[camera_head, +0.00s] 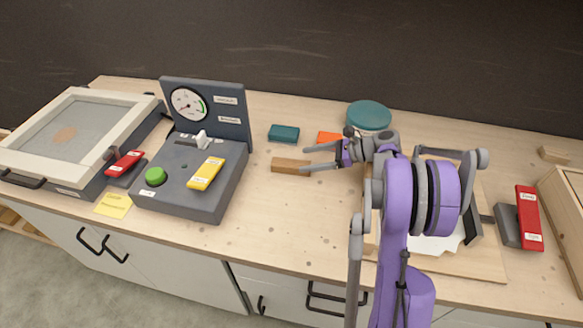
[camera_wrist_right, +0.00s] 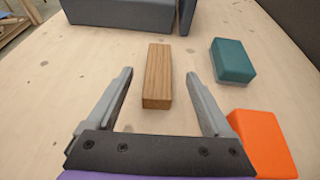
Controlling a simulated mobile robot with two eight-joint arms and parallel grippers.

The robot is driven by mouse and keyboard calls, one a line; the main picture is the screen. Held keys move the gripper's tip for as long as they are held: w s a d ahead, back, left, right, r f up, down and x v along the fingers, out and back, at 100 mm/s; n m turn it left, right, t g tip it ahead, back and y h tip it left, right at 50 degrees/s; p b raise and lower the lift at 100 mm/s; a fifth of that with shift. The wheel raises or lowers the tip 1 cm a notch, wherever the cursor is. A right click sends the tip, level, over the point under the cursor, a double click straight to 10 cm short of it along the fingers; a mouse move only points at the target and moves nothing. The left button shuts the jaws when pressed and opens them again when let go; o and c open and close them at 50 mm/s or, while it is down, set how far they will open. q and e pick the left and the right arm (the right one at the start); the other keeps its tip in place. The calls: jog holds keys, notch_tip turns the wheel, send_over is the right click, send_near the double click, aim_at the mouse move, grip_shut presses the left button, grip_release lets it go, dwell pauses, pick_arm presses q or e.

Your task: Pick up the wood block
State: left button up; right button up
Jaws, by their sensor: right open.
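The wood block (camera_head: 288,166) is a small brown oblong bar lying flat on the table, left of the middle in the head view. It also shows in the right wrist view (camera_wrist_right: 158,74), lying lengthwise ahead of the jaws. My right gripper (camera_head: 304,159) is open, with its fingers pointing left at the block. In the right wrist view the right gripper (camera_wrist_right: 160,76) has one finger on each side of the block's near end, with a gap on both sides. I cannot tell how high the fingers are above the table. My left gripper is not in view.
A teal block (camera_head: 284,133) and an orange block (camera_head: 328,138) lie close behind the wood block. A round teal-topped thing (camera_head: 369,116) stands at the back. A grey control box (camera_head: 190,180) with a gauge panel stands to the left. The table in front of the wood block is clear.

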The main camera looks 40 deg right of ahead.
aim_at(290, 163)
jog(key=x, duration=0.8)
jog(key=shift+w+a+f, duration=0.15)
jog(key=shift+a+f, duration=0.1)
jog(key=shift+f, duration=0.05)
grip_shut()
